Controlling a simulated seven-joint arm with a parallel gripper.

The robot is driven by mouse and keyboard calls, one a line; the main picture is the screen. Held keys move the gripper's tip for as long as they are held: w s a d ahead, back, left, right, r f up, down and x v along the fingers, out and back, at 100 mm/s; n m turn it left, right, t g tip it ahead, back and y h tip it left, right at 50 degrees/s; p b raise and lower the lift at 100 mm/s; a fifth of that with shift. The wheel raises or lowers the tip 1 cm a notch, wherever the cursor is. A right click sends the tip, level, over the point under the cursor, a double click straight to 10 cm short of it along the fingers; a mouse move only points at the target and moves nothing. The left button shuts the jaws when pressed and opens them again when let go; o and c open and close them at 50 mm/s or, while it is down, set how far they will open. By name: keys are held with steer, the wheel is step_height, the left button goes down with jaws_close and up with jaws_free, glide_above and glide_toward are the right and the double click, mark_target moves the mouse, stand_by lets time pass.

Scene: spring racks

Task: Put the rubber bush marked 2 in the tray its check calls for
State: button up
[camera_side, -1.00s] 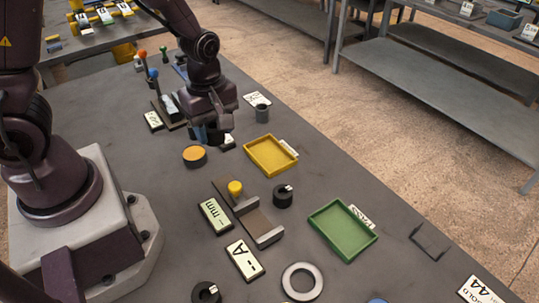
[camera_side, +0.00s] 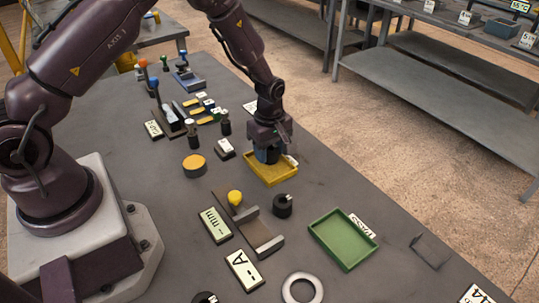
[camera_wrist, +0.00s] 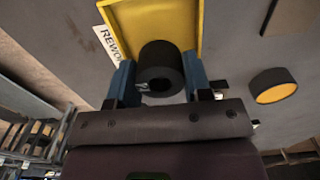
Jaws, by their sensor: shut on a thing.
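I cannot tell whether the bush touches the tray floor. The green tray (camera_side: 315,226), with a card reading "PASS", is empty to the right.
Another black bush (camera_side: 282,206) stands beside a gauge with a yellow knob (camera_side: 235,197). A grey ring (camera_side: 302,288) lies near the front. An orange-topped disc (camera_side: 195,164) lies left of the yellow tray. Upright handles and small parts crowd the back left.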

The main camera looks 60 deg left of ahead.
steer(key=shift+f, duration=0.95)
steer(key=shift+f, duration=0.1)
steer(key=o, duration=0.7)
